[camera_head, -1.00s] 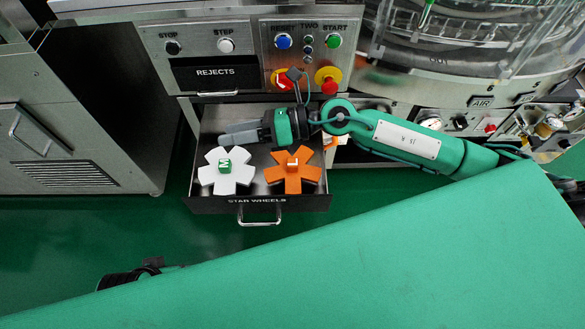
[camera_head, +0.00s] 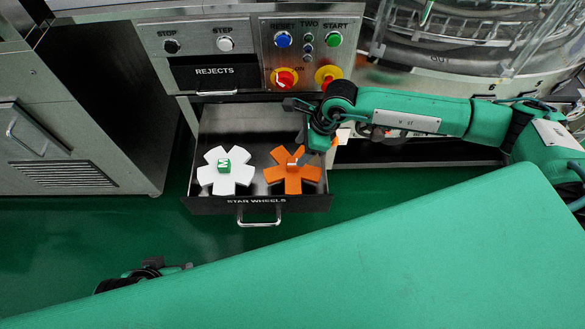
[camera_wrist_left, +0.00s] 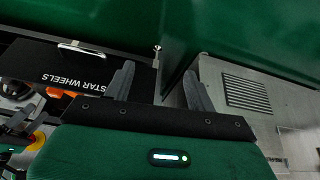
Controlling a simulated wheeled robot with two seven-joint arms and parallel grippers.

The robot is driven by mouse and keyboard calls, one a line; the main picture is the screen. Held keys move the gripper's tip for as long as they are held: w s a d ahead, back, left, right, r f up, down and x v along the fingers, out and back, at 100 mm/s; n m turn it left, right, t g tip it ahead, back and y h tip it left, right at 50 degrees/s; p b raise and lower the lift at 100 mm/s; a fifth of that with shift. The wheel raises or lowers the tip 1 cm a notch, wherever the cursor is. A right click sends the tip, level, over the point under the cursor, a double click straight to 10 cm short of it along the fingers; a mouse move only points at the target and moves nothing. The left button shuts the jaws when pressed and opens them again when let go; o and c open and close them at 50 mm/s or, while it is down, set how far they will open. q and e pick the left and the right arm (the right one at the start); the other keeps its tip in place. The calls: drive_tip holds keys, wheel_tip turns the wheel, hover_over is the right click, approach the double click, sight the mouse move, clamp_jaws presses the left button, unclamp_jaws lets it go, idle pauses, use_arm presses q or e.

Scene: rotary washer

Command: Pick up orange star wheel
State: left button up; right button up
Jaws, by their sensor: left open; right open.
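The orange star wheel (camera_head: 292,176) lies flat in the open drawer, on its right side. A white star wheel (camera_head: 226,180) with a green cube-like hub lies to its left. My right gripper (camera_head: 298,156) points down over the far part of the orange wheel, close to its hub. It is open; its fingers are small and partly hidden by the wrist, and I cannot tell whether they touch the wheel. My left gripper (camera_wrist_left: 158,88) is open and empty in the left wrist view. In the head view it shows at the lower left, partly hidden by the green surface.
The drawer (camera_head: 205,204) marked STAR WHEELS has a front handle (camera_head: 260,215). Above it are a rejects slot (camera_head: 213,73) and a panel with buttons and yellow-red knobs. A grey cabinet (camera_head: 70,120) stands left. A large green surface (camera_head: 400,260) fills the lower right.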

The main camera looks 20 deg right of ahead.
sight(292, 162)
drive_tip(key=x, duration=0.6)
drive_tip(key=shift+f, duration=0.3)
drive_tip(key=c, duration=1.1)
drive_tip(key=shift+w+r, duration=0.1)
clamp_jaws()
